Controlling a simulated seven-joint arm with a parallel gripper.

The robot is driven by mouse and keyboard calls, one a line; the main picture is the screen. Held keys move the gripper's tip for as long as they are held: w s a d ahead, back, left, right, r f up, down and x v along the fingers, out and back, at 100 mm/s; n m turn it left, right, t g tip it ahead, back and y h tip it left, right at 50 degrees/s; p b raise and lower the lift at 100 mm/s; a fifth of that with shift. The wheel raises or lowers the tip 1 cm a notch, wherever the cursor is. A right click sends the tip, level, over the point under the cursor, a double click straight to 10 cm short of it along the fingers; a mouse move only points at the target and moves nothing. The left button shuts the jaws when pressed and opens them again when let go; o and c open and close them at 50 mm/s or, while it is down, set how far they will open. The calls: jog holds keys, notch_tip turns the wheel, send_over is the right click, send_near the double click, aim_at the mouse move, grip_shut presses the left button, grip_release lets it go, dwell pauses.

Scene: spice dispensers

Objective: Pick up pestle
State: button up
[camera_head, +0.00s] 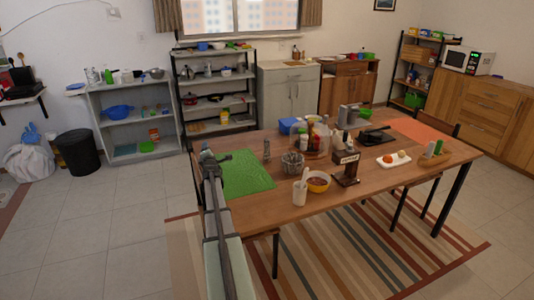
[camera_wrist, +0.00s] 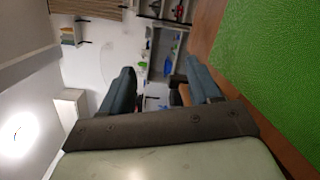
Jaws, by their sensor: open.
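A white cup-like vessel (camera_head: 299,195) stands near the front edge of the wooden table. A pale stick (camera_head: 305,174) rises out of it and leans right; it looks like the pestle, but it is too small to be sure. Its lower end is hidden inside the vessel. My gripper (camera_head: 207,157) is at the table's left end, by the green mat, well to the left of the vessel. In the wrist view my gripper (camera_wrist: 160,85) has its two fingers wide apart with nothing between them. No pestle shows in the wrist view.
The green mat (camera_head: 243,171) lies beside my gripper. Bottles (camera_head: 320,138) crowd behind. The table's front left is bare.

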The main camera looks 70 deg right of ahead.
jog(key=s+d+f+n+g+h, duration=0.1)
jog(key=s+d+n, duration=0.2)
jog(key=s, duration=0.4)
jog(key=s+d+f+n+g+h, duration=0.1)
jog(key=s+d+n, duration=0.2)
jog(key=s, duration=0.5)
jog(key=n, duration=0.6)
send_near(267, 146)
jog(key=x, duration=0.5)
jog(key=shift+w+d+f, duration=0.15)
jog(key=shift+d+f, duration=0.2)
jog(key=shift+d, duration=0.05)
jog(key=shift+r+x, duration=0.1)
jog(key=shift+x, duration=1.35)
jog(key=shift+r+x, duration=0.15)
jog(key=shift+x, duration=1.3)
jog(key=c, duration=1)
jog(key=shift+r, duration=0.1)
